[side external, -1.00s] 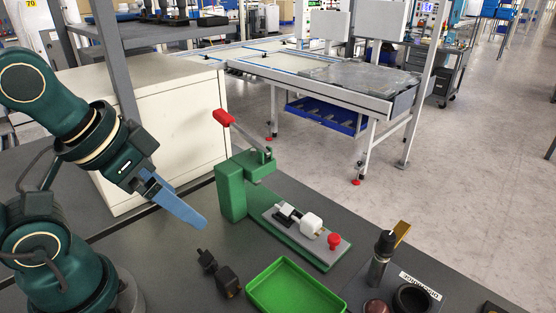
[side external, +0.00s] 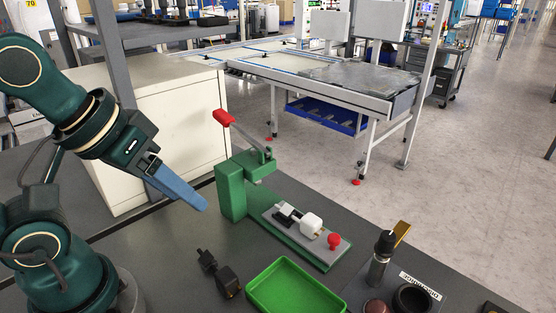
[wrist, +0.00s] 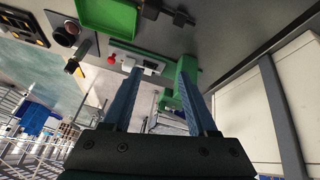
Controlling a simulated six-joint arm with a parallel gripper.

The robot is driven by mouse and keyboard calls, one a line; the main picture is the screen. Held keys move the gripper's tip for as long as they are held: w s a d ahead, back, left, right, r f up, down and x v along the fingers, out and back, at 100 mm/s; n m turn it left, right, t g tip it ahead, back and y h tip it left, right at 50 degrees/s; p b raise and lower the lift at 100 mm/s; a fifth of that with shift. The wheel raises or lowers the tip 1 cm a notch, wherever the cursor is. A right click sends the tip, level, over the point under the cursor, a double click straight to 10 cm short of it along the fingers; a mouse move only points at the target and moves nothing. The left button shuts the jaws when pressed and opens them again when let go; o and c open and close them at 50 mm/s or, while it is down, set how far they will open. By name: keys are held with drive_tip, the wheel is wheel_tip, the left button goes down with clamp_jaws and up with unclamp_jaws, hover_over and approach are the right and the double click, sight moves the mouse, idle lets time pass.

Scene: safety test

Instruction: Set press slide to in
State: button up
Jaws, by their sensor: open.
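The green press (side external: 233,190) stands on the dark bench, with a red-handled lever (side external: 224,117) raised at its top. Its grey slide (side external: 327,247) lies on the green base to the right, out from under the press head. The slide carries a white part (side external: 311,224) and a red knob (side external: 334,241). The press also shows in the wrist view (wrist: 186,80), with the red knob (wrist: 111,59) left of the fingers. My gripper (side external: 203,207) is left of the press body, above the bench, apart from it. In the wrist view its two blue fingers (wrist: 158,80) are spread and empty.
A green tray (side external: 290,288) lies in front of the press, with black fittings (side external: 219,272) to its left. A portafilter-like tool (side external: 383,258) stands upright at the right beside a black cup (side external: 411,298). A white cabinet (side external: 160,130) stands behind my gripper.

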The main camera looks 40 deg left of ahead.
drive_tip(key=w+d+r+n+h, duration=0.1)
drive_tip(key=w+d+r+n, duration=0.2)
drive_tip(key=w+r+n, duration=0.25)
drive_tip(key=n+g+h, duration=0.3)
drive_tip(key=n+g, duration=0.3)
drive_tip(key=n, duration=0.4)
hover_over(334, 237)
drive_tip(key=a, duration=0.3)
drive_tip(key=f, duration=1.4)
drive_tip(key=shift+w+d, duration=0.2)
drive_tip(key=shift+s+d+f, duration=0.1)
drive_tip(key=shift+f, duration=0.35)
drive_tip(key=shift+x, duration=2.4)
clamp_jaws()
